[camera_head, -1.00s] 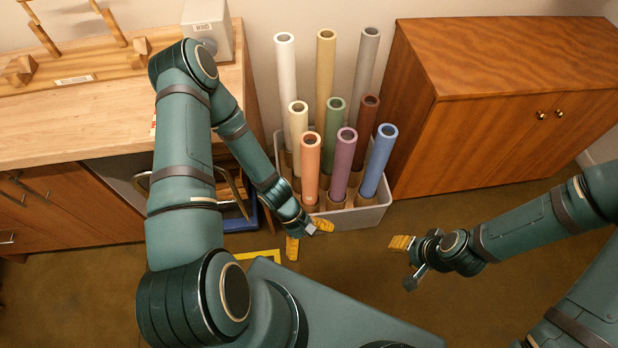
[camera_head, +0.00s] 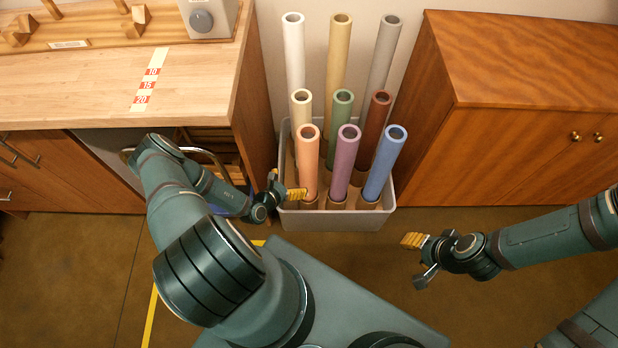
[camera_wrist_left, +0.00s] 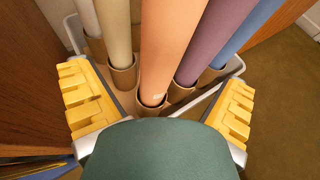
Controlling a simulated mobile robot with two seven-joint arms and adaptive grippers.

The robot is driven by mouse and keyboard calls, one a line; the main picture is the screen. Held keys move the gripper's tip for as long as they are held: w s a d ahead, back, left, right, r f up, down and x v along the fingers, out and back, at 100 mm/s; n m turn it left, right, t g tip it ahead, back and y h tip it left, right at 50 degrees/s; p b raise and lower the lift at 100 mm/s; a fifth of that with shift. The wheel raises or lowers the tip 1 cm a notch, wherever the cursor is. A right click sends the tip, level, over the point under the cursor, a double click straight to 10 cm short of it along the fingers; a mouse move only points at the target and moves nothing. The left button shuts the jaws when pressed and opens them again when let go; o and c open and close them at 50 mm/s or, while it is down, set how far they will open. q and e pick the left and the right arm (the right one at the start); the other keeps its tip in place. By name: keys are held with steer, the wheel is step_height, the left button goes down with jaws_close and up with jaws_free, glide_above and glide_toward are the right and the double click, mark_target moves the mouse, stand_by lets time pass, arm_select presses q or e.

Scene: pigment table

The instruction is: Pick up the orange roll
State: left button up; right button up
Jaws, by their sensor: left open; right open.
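The orange roll (camera_head: 308,160) stands upright in the front left of a pale grey bin (camera_head: 330,219), its foot in a brown holder. In the left wrist view the orange roll (camera_wrist_left: 168,45) rises in the middle, between the spread yellow fingers of my left gripper (camera_wrist_left: 160,112). My left gripper (camera_head: 287,188) is open, close to the lower part of the roll at the bin's front left. Whether a finger touches the roll cannot be told. My right gripper (camera_head: 416,258) is open and empty above the floor, right of the bin.
The bin holds several other rolls; the purple roll (camera_head: 345,160) and cream roll (camera_head: 301,112) stand nearest. A wooden workbench (camera_head: 80,95) is at left, a wooden cabinet (camera_head: 520,90) at right. The floor (camera_head: 520,300) at right is clear around my right arm.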

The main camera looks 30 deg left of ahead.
mark_target(301, 173)
arm_select(q)
steer(key=b+x, duration=0.1)
steer(key=x, duration=0.4)
steer(key=shift+w+d+f, duration=0.1)
steer(key=shift+f, duration=0.05)
steer(key=b+x, duration=0.1)
steer(key=x, duration=0.1)
steer(key=b+x, duration=0.1)
steer(key=x, duration=0.2)
steer(key=shift+d+f, duration=0.2)
steer(key=shift+f, duration=0.15)
steer(key=c, duration=1.3)
